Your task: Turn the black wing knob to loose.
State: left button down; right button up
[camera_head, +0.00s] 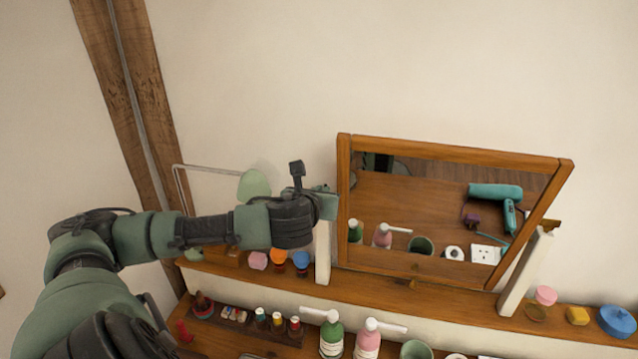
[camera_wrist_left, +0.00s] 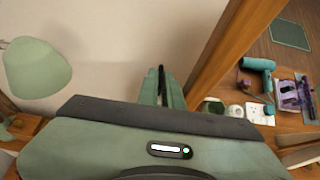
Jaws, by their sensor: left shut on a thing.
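The wooden-framed tilting mirror (camera_head: 345,205) stands between two pale posts on the wooden shelf, the left post (camera_head: 322,255) and the right post (camera_head: 524,275). My left gripper (camera_head: 328,203) reaches in from the left to the top of the left post, at the mirror's left edge. In the left wrist view its two green fingers (camera_wrist_left: 164,92) are closed together around a thin dark piece, the black wing knob (camera_wrist_left: 161,76). Most of the knob is hidden between the fingers, and in the head view it is fully covered. Its turn angle cannot be told. My right gripper is not in view.
A green lamp (camera_head: 254,185) stands behind my left wrist. Below are small coloured bottles (camera_head: 278,322), a green pump bottle (camera_head: 332,335) and a pink one (camera_head: 367,340). The wall above is bare.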

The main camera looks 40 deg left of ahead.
pick_arm(q)
jog(key=shift+w+d+f+n+g+y+p, duration=0.1)
jog(key=shift+d+f+n+g+y+p, duration=0.15)
jog(key=shift+n+g+y, duration=0.5)
jog(key=shift+w+d+f+n+g+y+p, duration=0.1)
jog(key=shift+d+n+g+y+p, duration=0.1)
jog(key=shift+n+g+y, duration=0.55)
jog(key=shift+s+f+n, duration=0.1)
jog(key=shift+f+n, duration=0.05)
jog(key=shift+n, duration=0.25)
jog(key=c, duration=1.5)
grip_release()
jog(key=shift+a, duration=0.1)
jog(key=shift+o, duration=0.2)
jog(key=shift+s+a, duration=0.15)
jog(key=shift+s, duration=0.1)
jog(key=shift+w, duration=0.2)
jog(key=shift+r, duration=0.2)
